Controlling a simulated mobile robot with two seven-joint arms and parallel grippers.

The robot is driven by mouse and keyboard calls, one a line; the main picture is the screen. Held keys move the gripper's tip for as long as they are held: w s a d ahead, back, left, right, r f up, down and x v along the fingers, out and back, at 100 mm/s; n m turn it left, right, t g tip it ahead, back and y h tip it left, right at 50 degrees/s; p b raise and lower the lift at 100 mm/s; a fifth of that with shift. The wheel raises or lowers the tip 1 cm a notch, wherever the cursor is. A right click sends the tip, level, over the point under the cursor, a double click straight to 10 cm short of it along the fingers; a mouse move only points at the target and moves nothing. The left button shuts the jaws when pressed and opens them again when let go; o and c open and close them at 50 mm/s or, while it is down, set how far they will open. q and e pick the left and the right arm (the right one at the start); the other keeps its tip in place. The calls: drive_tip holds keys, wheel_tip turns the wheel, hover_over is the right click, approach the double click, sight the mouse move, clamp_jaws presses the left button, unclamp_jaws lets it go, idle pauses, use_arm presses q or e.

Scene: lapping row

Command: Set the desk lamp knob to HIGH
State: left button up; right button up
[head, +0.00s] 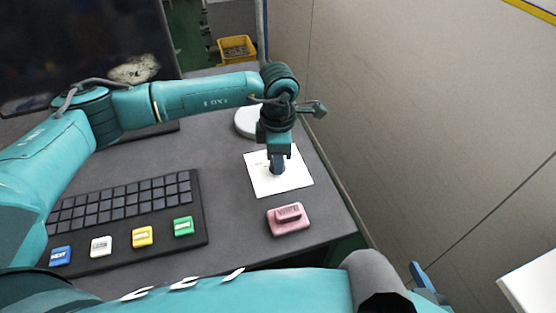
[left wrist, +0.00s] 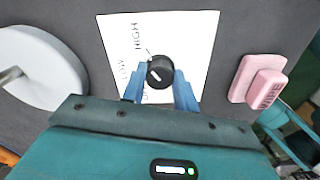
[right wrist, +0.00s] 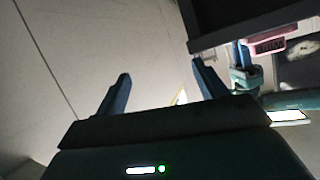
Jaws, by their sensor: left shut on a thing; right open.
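The black lamp knob (left wrist: 160,73) sits on a white card (left wrist: 190,40) marked HIGH, LOW and a third, partly covered word. A pale mark shows on the knob's face; I cannot tell exactly which word it lines up with. My left gripper (left wrist: 158,76) is shut on the knob, one blue finger on each side. In the head view the left gripper (head: 277,167) points down over the card (head: 290,183) and hides the knob. My right gripper (right wrist: 161,72) is open and empty, away from the card.
A round white lamp base (left wrist: 35,65) stands beside the card. A pink block marked WIPE (head: 288,219) lies near the desk's front right edge. A black keyboard (head: 125,205) with several coloured keys is at left. A wall (head: 420,100) is at right.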

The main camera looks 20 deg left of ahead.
use_arm(q)
drive_tip(key=shift+m, duration=0.3)
use_arm(e)
drive_tip(key=shift+s+d, duration=0.1)
drive_tip(key=shift+s, duration=0.05)
drive_tip(key=shift+r, duration=0.25)
use_arm(q)
drive_tip(key=o, duration=1)
drive_tip(key=shift+c, duration=0.2)
use_arm(e)
drive_tip(key=shift+f, duration=0.2)
use_arm(q)
drive_tip(key=shift+r, duration=0.1)
wheel_tip(320, 180, up, 13)
use_arm(e)
drive_tip(key=shift+f, duration=0.15)
use_arm(q)
drive_tip(key=shift+s, duration=0.1)
